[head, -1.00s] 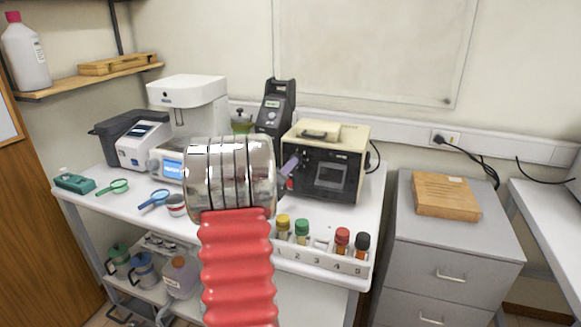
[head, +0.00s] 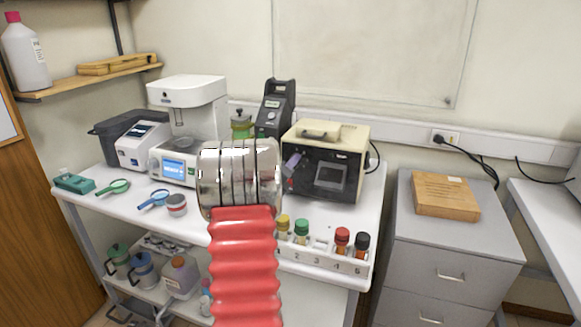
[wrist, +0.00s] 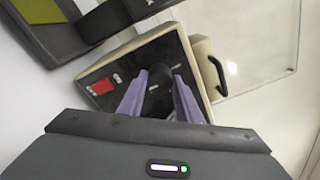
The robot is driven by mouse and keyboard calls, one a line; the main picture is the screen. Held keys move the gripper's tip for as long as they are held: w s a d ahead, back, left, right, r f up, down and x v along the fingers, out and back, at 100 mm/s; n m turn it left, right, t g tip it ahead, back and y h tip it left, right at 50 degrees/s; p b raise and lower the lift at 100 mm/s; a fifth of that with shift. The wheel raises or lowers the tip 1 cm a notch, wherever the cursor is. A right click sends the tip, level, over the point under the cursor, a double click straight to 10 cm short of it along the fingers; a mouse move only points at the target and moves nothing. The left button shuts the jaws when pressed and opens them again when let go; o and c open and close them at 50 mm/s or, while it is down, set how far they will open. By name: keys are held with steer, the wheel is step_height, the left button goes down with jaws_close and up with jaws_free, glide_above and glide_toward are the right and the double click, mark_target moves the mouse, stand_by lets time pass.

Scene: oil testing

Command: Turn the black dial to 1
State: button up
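The oil tester (head: 345,140) is a cream and black box with a screen, at the right of the bench in the head view. In the wrist view its black front panel (wrist: 118,78) is tilted, with a red switch (wrist: 103,87) at its left. The black dial (wrist: 158,80) shows dark between my purple fingertips; its marks are not readable. My gripper (wrist: 159,76) is at the panel, fingers apart, one on each side of the dial. Whether they touch it is unclear. In the head view a purple finger (head: 292,160) shows at the panel's left; my wrist hides the rest.
A rack (head: 325,262) of several coloured-cap bottles stands at the bench's front edge, below the tester. A white machine with a blue screen (head: 174,168) is to the left. A dark device (head: 275,105) stands behind.

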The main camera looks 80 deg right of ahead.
steer(key=shift+f, duration=0.1)
steer(key=c, duration=0.4)
steer(key=shift+a, duration=0.15)
steer(key=shift+c, duration=0.3)
